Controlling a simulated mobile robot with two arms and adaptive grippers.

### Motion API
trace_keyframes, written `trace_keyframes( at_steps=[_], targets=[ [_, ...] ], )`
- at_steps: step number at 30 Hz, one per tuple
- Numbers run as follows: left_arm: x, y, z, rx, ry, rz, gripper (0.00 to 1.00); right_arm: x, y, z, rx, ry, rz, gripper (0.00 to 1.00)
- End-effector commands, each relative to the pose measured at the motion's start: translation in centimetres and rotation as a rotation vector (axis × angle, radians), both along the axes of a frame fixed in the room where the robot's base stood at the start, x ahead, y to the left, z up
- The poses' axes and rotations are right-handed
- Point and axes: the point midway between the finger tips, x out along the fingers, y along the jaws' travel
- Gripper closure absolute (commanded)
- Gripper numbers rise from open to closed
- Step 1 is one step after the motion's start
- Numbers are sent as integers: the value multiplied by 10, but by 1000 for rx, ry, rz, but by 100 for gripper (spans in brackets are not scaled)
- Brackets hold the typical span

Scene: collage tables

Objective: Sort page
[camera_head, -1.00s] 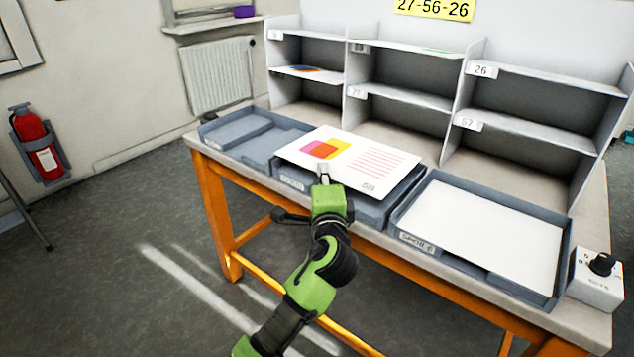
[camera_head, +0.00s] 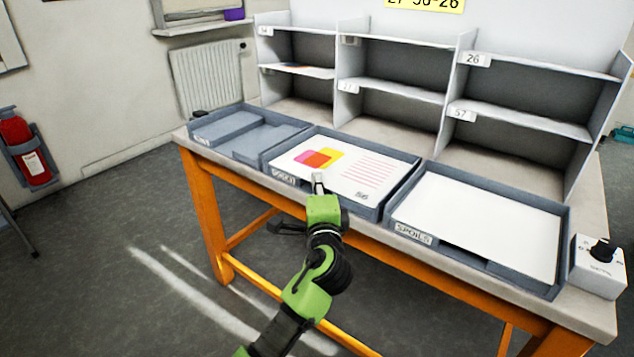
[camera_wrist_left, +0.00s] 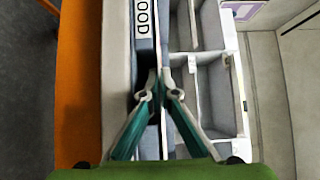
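The page (camera_head: 335,168), white with an orange, red and pink print, pink lines and a "56" at its lower right corner, lies about flat within the middle tray (camera_head: 397,190). That tray's label reads GOOD in the left wrist view. My left gripper (camera_head: 318,181) is at the page's front edge, over the tray's front wall. In the left wrist view its fingers (camera_wrist_left: 157,82) come together at the tips; they look shut on the page edge, which is barely visible edge-on there. My right gripper is not in view.
The SPOILS tray (camera_head: 562,248) at the right holds a blank white sheet. A left tray (camera_head: 255,118) looks empty. Behind stands a numbered shelf unit (camera_head: 520,95), with a coloured page in a left compartment. A yellow sign (camera_head: 424,4) hangs above, and a dial box (camera_head: 598,266) sits at the right.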

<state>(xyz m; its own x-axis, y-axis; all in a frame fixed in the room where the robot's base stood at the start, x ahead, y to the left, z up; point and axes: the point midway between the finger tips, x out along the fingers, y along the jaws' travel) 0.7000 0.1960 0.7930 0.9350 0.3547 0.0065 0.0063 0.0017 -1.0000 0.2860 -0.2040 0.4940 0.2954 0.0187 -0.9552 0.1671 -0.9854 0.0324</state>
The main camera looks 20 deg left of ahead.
Motion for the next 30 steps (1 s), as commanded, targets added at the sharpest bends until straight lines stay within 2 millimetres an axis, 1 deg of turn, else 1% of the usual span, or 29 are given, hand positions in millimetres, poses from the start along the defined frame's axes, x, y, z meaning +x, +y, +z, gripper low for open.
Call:
trace_keyframes(
  at_steps=[9,11,12,25,28,30],
  targets=[
    [0,0,0,0,0,0,100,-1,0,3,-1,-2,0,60],
    [0,0,0,0,0,0,86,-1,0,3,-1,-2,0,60],
    [0,0,0,0,0,0,76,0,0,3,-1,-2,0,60],
    [0,0,-5,-1,8,0,76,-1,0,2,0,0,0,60],
    [-5,-2,-7,-2,11,-1,76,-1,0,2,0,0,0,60],
    [-12,-5,-7,-3,11,-2,76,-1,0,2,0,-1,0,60]
  ],
)
